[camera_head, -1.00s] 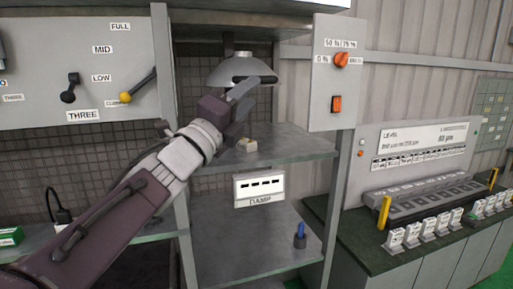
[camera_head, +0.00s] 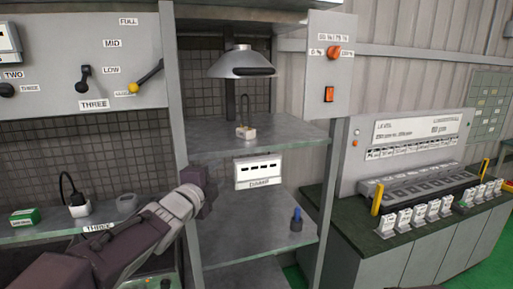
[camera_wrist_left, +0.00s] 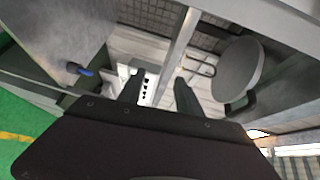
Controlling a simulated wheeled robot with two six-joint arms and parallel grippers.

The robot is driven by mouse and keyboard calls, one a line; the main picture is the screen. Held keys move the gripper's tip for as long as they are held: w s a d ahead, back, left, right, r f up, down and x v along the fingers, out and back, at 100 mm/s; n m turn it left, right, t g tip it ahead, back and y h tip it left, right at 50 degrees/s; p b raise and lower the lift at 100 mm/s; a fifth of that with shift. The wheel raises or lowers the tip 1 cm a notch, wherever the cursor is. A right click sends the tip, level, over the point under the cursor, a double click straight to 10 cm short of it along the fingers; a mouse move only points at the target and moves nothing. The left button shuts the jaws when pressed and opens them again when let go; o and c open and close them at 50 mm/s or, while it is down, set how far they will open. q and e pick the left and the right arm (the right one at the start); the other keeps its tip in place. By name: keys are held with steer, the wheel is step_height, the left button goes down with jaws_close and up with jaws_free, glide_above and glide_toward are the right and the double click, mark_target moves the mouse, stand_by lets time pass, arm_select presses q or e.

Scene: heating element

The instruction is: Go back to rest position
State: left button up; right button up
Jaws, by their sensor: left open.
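My left gripper (camera_head: 202,186) is in front of the shelf unit, left of the white panel with dark slots (camera_head: 258,172). Its arm comes in from the lower left. In the head view its fingers are hard to make out. In the left wrist view its two dark fingers (camera_wrist_left: 158,92) stand apart with nothing held between them. My right gripper is not in view.
A small beige block with a wire loop (camera_head: 246,132) sits on the upper shelf (camera_head: 290,135) under a metal hood (camera_head: 245,65). A blue-topped item (camera_head: 296,222) stands on the lower shelf. A green box (camera_head: 25,217) is at left.

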arm_select(q)
steer(key=s+a+f+n+g+y, duration=0.1)
steer(key=s+a+f+n+g, duration=0.15)
steer(key=f, duration=0.55)
steer(key=s+a+f+n+g+y, duration=0.2)
steer(key=f+n, duration=0.2)
steer(key=f, duration=0.3)
steer(key=s+a+f+n+g+y, duration=0.1)
steer(key=s+a+f+n+g, duration=0.15)
steer(key=f, duration=0.55)
steer(key=s+f+n+g, duration=0.4)
steer(key=s+f+n, duration=0.1)
steer(key=s, duration=0.5)
steer(key=s+f+n+g, duration=0.4)
steer(key=s+f+n, duration=0.2)
steer(key=s+f, duration=0.2)
steer(key=shift+s+n, duration=0.3)
steer(key=shift+s, duration=0.9)
